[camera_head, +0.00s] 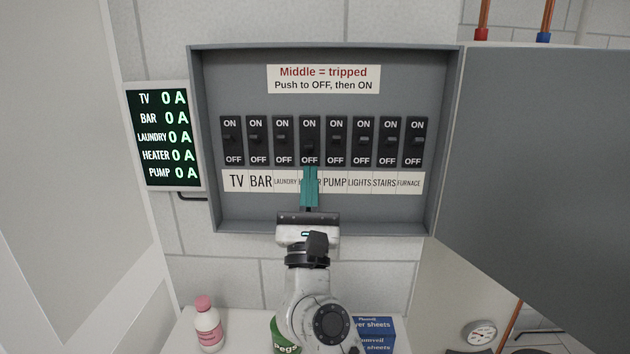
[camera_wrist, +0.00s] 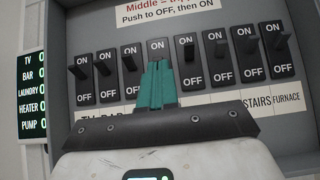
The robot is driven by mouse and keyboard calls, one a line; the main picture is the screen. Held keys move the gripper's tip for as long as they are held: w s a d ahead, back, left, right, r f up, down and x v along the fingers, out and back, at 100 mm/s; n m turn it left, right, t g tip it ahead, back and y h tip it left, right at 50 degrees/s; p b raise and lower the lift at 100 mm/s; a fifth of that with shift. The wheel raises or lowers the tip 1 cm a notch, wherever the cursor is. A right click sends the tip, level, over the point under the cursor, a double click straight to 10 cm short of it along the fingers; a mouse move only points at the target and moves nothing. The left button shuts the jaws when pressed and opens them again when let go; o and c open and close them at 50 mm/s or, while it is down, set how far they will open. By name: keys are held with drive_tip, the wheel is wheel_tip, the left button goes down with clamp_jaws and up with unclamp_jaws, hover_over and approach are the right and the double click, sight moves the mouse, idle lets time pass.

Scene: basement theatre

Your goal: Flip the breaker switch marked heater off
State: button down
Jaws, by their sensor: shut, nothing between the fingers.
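The heater switch (camera_head: 309,140) is the fourth from the left in the row of black breaker switches. Its lever looks low, near the OFF mark, but it is partly hidden and its exact setting is hard to tell. Its label (camera_head: 303,182) is mostly covered by my fingers. My gripper (camera_head: 309,169) is shut and empty, its teal fingers pointing up at the lower part of this switch. In the wrist view the fingertips (camera_wrist: 156,64) overlap the heater switch (camera_wrist: 158,46) and hide its OFF mark. Whether they touch the lever is unclear.
Neighbouring laundry (camera_head: 283,140) and pump (camera_head: 336,140) switches stand close on either side. The grey box (camera_head: 325,226) has a raised rim; its door (camera_head: 540,170) is open to the right. A display (camera_head: 165,138) reads 0 A on every line. A pink bottle (camera_head: 208,325) stands below.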

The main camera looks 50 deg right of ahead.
drive_tip(key=s+a+f+b, duration=0.2)
drive_tip(key=s+a+f, duration=0.1)
drive_tip(key=a, duration=0.3)
drive_tip(key=shift+s+a, duration=0.3)
drive_tip(key=shift+s, duration=0.6)
